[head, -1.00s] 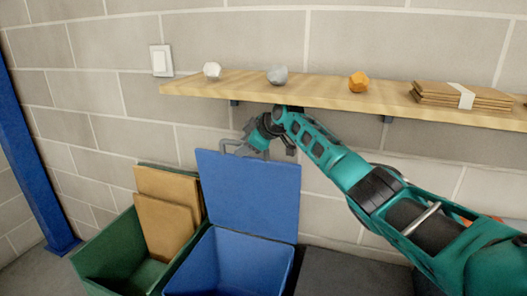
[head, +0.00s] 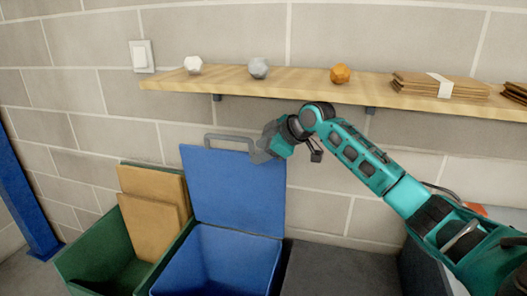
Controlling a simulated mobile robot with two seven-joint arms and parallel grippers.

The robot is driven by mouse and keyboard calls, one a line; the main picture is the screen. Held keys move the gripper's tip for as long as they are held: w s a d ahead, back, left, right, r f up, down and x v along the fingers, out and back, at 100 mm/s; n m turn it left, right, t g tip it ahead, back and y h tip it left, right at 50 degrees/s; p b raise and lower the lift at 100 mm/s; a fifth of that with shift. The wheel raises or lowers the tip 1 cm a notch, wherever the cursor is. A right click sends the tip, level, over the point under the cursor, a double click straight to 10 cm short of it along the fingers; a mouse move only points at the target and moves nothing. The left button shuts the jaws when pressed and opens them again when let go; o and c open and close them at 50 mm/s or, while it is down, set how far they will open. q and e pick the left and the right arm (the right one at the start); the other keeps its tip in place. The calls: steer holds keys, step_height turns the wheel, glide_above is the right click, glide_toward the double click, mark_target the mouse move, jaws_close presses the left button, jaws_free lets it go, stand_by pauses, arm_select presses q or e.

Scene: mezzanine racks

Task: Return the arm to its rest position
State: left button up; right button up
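My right arm comes in from the right, and its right gripper (head: 260,152) is at the upper right of the blue bin's raised lid (head: 230,195). The lid stands open against the wall, with a grey handle (head: 226,137) on its top edge. The gripper overlaps the right end of the handle in the picture; I cannot tell whether they touch. Its fingers are dark, small and seen from behind, so their opening is unclear. The blue bin (head: 222,262) below is open, and the part I see inside looks empty. My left gripper is not in view.
A wooden shelf (head: 300,88) runs above the arm, bearing a white ball (head: 193,65), a grey ball (head: 258,68), an orange ball (head: 340,74) and flat cardboard (head: 440,85). A green bin (head: 85,255) with cardboard sheets (head: 150,226) stands left. A dark bin top (head: 330,268) lies right.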

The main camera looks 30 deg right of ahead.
steer(key=shift+s, duration=0.2)
stand_by(0.5)
steer(key=s+a+f+m, duration=0.1)
steer(key=s+a+f, duration=0.3)
steer(key=f, duration=0.4)
steer(key=s+a+f+m, duration=0.1)
steer(key=s+a+f, duration=0.2)
steer(key=a+f, duration=0.3)
steer(key=s+a+f+m, duration=0.1)
steer(key=s+a+f, duration=0.25)
steer(key=f, duration=0.55)
steer(key=s+a+f+m, duration=0.2)
steer(key=s+a+f, duration=0.1)
steer(key=s, duration=0.6)
steer(key=s+a+f+m+t+h, duration=0.1)
steer(key=s+a+f+m, duration=0.1)
steer(key=s, duration=0.8)
steer(key=shift+a+f+m, duration=0.3)
steer(key=shift+a+f, duration=0.5)
steer(key=shift+a, duration=0.2)
